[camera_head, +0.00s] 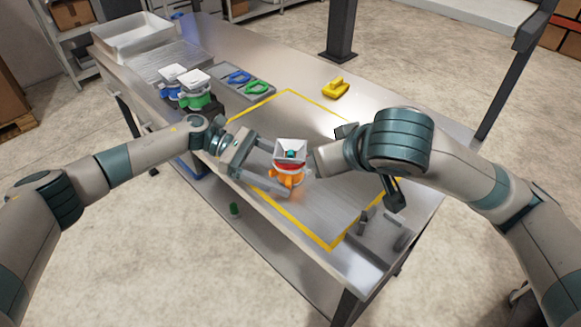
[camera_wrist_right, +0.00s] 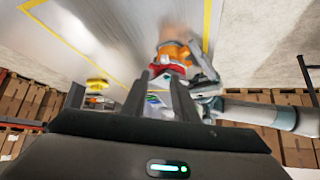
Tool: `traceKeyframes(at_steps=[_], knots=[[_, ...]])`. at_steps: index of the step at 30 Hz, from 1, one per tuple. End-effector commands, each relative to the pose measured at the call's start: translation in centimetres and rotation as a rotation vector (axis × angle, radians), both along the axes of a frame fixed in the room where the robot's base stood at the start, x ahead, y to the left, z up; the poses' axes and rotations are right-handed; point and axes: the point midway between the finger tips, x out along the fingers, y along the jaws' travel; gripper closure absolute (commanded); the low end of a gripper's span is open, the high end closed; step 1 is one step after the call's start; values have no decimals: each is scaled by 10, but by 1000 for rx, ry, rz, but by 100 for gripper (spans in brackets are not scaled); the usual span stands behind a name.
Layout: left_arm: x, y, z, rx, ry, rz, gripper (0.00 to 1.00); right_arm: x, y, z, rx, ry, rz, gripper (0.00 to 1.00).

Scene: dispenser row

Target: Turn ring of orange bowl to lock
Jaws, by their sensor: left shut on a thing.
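The orange bowl (camera_head: 287,181) is near the front edge of the table, with a red ring (camera_head: 289,167) on it and a grey-white square hopper (camera_head: 290,147) on top. Something teal shows inside the hopper. My left gripper (camera_head: 281,173) is shut on the orange bowl from the left. My right gripper (camera_head: 312,161) is close to the right of the red ring, its fingers mostly hidden in the head view. In the right wrist view its two fingers (camera_wrist_right: 157,98) are apart, with the red ring (camera_wrist_right: 168,70) and orange bowl (camera_wrist_right: 178,50) just beyond them.
A yellow line frames the work area (camera_head: 335,200), mostly bare. Blue and green dispensers (camera_head: 193,90) stand at the left. A grey tray (camera_head: 240,83) holds blue and green rings. A yellow part (camera_head: 336,88) lies at the back. A grey fixture (camera_head: 385,232) sits at the front right.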

Motion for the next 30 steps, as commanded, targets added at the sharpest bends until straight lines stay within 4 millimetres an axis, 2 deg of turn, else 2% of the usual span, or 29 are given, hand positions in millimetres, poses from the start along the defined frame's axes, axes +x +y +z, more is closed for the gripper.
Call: traceKeyframes(at_steps=[4,14,23,30], knots=[[0,0,0,1,1,0,40,-12,2,-8,-12,22,14,73],[0,0,0,0,1,0,40,-13,2,-9,-13,25,14,73],[0,0,0,0,1,0,40,-8,4,-14,-12,25,13,73],[0,0,0,0,1,0,40,4,9,-31,-14,27,13,73]])
